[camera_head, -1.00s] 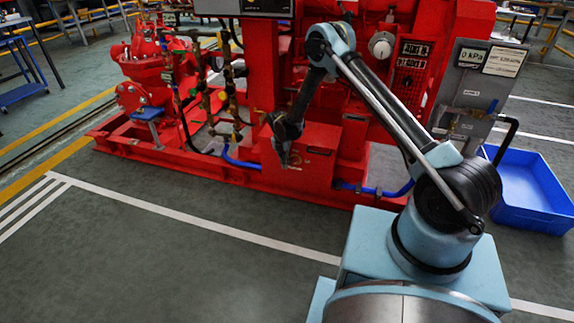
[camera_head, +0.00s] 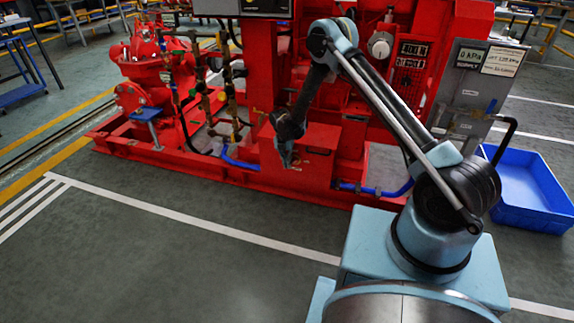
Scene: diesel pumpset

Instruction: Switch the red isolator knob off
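My gripper (camera_head: 287,157) hangs pointing down in front of the red pumpset frame (camera_head: 215,172), at the left side of a low red box (camera_head: 322,140) with a small label. The fingers are small and dark, and I cannot tell whether they are open or shut. I see nothing held in them. I cannot make out a red isolator knob for certain. Red on red makes it hard to pick out, and my arm covers part of the machine.
A red pump (camera_head: 146,75) stands at the left end of the frame. A grey gauge panel (camera_head: 465,100) and a blue tray (camera_head: 530,192) are on the right. A blue hose (camera_head: 358,188) runs low along the frame. The floor in front is clear.

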